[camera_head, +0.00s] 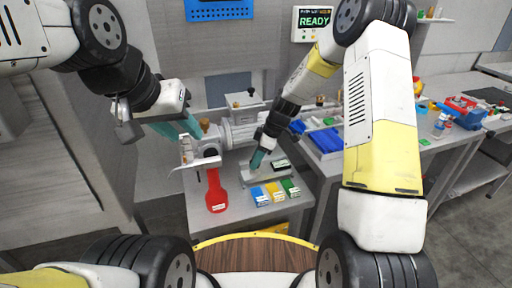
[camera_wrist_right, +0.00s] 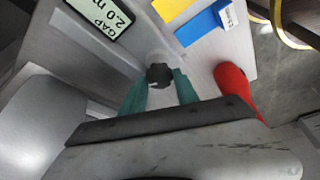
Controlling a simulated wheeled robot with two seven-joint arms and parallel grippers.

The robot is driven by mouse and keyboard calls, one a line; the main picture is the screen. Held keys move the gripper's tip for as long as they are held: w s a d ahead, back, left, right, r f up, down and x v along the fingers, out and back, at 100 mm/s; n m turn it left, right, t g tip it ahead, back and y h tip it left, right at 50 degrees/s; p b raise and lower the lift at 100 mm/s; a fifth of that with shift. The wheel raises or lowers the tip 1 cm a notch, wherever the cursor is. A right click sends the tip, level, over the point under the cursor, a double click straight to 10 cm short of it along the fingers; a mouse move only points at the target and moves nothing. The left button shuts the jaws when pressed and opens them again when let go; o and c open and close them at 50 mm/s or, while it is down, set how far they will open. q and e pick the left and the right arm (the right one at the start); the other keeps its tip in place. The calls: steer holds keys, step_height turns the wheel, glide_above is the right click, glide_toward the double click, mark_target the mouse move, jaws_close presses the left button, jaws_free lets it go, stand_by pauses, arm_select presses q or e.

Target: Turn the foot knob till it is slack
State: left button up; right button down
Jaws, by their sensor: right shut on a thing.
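The foot knob (camera_wrist_right: 159,75) is a small dark knob on a pale round base, seen between my right gripper's teal fingertips in the right wrist view. My right gripper (camera_wrist_right: 160,90) is shut on it, pointing down. In the head view my right gripper (camera_head: 257,160) reaches down beside the grey motor (camera_head: 238,134), and the knob is hidden there. A small display (camera_wrist_right: 100,17) beside the knob reads a gap of 2.0 mm. My left gripper (camera_head: 186,127) is at the motor's left end, by a metal bracket; its finger opening is unclear.
A wall screen (camera_head: 314,19) reads READY. A side bench (camera_head: 440,140) on the right holds blue trays and small parts.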

steer(key=m+t, duration=0.1)
steer(key=m, duration=0.1)
steer(key=m+t, duration=0.1)
steer(key=m, duration=0.2)
steer(key=shift+s+a+m+h, duration=0.1)
steer(key=shift+s+m+h, duration=0.05)
steer(key=shift+m+h, duration=0.2)
steer(key=m+h, duration=0.1)
steer(key=m, duration=0.1)
steer(key=m+t+h, duration=0.1)
steer(key=m, duration=0.2)
steer(key=shift+a+t, duration=0.15)
steer(key=shift+t, duration=0.15)
steer(key=m+h, duration=0.1)
steer(key=m, duration=0.1)
steer(key=m+h, duration=0.1)
steer(key=m, duration=0.2)
steer(key=shift+s+a+m, duration=0.1)
steer(key=shift+a+m, duration=0.05)
steer(key=shift+m, duration=0.2)
steer(key=m+h, duration=0.1)
steer(key=m, duration=0.3)
steer(key=shift+m+h, duration=0.35)
steer(key=shift+m, duration=0.05)
steer(key=c, duration=0.9)
jaws_free()
steer(key=shift+v, duration=3.9)
